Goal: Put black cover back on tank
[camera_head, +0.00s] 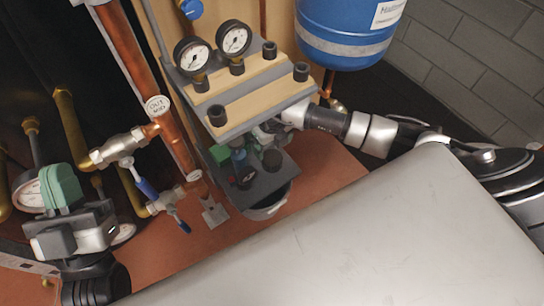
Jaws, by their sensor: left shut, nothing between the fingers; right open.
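A blue tank (345,35) with a pale band and a white label hangs at the top right. I cannot clearly pick out a separate black cover. A dark grey plate (272,186) with knobs sits low in the middle, with a pale rounded vessel (268,208) partly showing under it. My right gripper (268,132) reaches in from the right below the gauge bracket. It is open, and its fingers are mostly hidden by the bracket and fittings. My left gripper (72,238) is shut and empty at the lower left, near a pressure gauge.
A wooden bracket (262,87) with grey strips and two gauges stands above the dark plate. Copper pipes (130,50) and blue-handled valves (145,188) crowd the left. A large pale grey surface (360,240) fills the lower right. Reddish floor (320,165) shows between.

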